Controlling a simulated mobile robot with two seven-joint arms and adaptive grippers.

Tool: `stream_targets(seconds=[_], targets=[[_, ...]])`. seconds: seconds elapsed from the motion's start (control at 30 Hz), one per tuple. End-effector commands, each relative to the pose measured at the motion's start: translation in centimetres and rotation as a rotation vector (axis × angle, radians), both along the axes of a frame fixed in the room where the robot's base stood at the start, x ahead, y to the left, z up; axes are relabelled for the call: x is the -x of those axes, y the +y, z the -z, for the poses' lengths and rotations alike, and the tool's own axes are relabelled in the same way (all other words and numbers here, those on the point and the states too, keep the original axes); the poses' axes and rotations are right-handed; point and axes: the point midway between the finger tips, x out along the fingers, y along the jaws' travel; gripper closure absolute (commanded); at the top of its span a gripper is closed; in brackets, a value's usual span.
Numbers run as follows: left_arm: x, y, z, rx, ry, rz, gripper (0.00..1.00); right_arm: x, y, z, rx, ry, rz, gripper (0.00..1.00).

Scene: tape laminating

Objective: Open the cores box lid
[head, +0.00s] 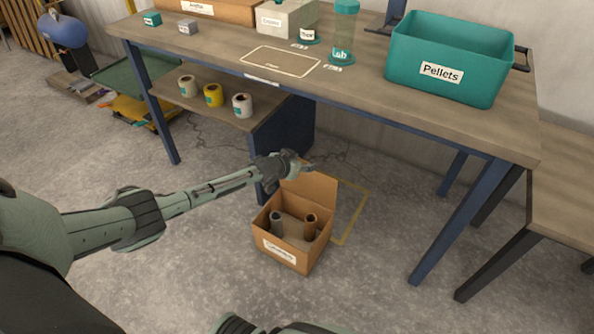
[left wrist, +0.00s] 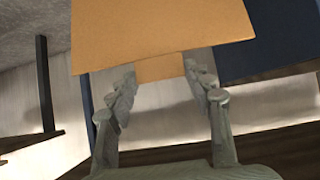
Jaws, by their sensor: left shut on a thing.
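The cardboard cores box (head: 285,252) stands on the floor beside the work table, with a white label on its front. Its lid (head: 315,190) stands up at the back edge, so the box is open and upright core tubes (head: 310,224) show inside. My left gripper (head: 303,166) is at the top edge of the lid. In the left wrist view the lid (left wrist: 160,30) fills the top, and its narrow tab sits between the fingers of my left gripper (left wrist: 161,75), which is shut on it.
The work table (head: 400,115) stands behind and above the box, with a teal Pellets bin (head: 450,55) on it. Several tape rolls (head: 213,95) sit on its lower shelf. A yellow floor outline (head: 352,215) runs behind the box. The floor in front is clear.

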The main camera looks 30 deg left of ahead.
Motion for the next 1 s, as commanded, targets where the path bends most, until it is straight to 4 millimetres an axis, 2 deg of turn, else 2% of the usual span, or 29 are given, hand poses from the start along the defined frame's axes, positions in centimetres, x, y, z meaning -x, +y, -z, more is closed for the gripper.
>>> stream_targets(seconds=[0.03, 0.2, 0.67, 0.7, 0.87, 1.0], targets=[[-0.70, -0.04, -0.58, 0.000, -0.001, 0.001, 1.00, 0.07, -0.03, -0.06, 0.001, 0.003, 0.001, 0.60], [-1.18, -0.11, -0.53, 0.000, 0.025, 0.001, 1.00, 0.08, -0.01, -0.34, 0.002, 0.001, 0.001, 0.60], [-1.31, -0.10, -0.48, 0.000, 0.034, -0.001, 1.00, -0.07, -0.20, -0.61, 0.006, -0.005, -0.003, 0.60], [-1.31, -0.10, -0.48, 0.000, 0.034, -0.001, 0.47, -0.05, -0.21, -0.58, 0.006, -0.004, -0.003, 0.60], [-1.22, -0.09, -0.35, -0.001, 0.037, 0.000, 0.28, 0.01, -0.24, -0.47, 0.007, -0.001, -0.002, 0.60], [-1.15, -0.07, -0.26, -0.003, 0.039, -0.001, 0.28, 0.04, -0.24, -0.41, 0.007, 0.000, -0.002, 0.60]])
